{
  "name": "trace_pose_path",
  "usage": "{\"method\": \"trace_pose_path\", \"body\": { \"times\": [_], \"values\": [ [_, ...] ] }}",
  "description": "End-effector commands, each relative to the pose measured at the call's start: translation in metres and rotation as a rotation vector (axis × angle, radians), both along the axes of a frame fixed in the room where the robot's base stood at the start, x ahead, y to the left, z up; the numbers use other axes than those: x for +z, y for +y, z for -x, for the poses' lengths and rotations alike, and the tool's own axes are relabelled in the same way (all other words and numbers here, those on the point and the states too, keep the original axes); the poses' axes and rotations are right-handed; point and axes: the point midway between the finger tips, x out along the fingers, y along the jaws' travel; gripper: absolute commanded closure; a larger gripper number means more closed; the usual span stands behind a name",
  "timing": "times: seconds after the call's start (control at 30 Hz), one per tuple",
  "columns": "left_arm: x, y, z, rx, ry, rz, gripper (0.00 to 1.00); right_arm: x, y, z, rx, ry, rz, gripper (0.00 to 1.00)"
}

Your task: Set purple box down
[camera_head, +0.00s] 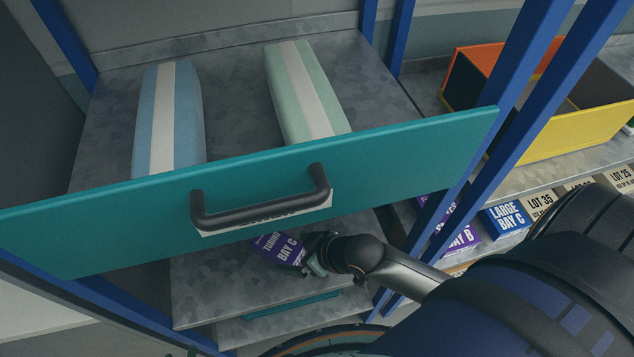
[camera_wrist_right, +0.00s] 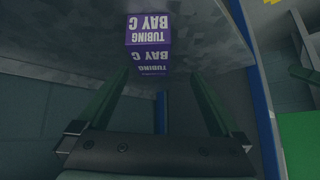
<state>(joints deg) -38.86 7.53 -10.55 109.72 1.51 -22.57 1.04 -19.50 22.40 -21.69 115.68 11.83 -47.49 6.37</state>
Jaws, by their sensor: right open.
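The purple box (camera_head: 277,248), labelled TUBING BAY C, rests on the grey metal shelf (camera_head: 215,285) below the teal drawer front. It is partly hidden by the drawer front and my right gripper. In the right wrist view the purple box (camera_wrist_right: 148,30) appears with its label upside down, beyond the fingertips. My right gripper (camera_head: 308,258) is just right of the box. In the wrist view its fingers (camera_wrist_right: 160,78) are spread and nothing is between them. Whether a fingertip touches the box cannot be told. My left gripper is not in view.
The teal drawer front (camera_head: 400,160) with a black handle (camera_head: 262,215) is above the gripper. A blue-striped block (camera_head: 190,110) and a green-striped block (camera_head: 285,90) lie behind it. Blue posts (camera_head: 545,80) stand right. A yellow bin (camera_head: 580,135) and labelled boxes (camera_head: 507,219) are farther right.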

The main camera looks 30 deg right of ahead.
Motion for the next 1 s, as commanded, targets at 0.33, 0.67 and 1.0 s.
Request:
{"method": "trace_pose_path", "body": {
  "times": [0.33, 0.67, 1.0],
  "values": [
    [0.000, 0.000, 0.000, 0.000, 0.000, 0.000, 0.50, -0.047, -0.025, 0.062, -0.205, -0.103, -0.023, 0.00],
    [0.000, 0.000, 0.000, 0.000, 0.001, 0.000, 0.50, -0.048, -0.027, 0.065, -0.212, -0.113, -0.019, 0.00],
    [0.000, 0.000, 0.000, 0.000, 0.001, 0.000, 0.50, -0.048, -0.026, 0.065, -0.212, -0.111, -0.019, 0.00]
  ]
}}
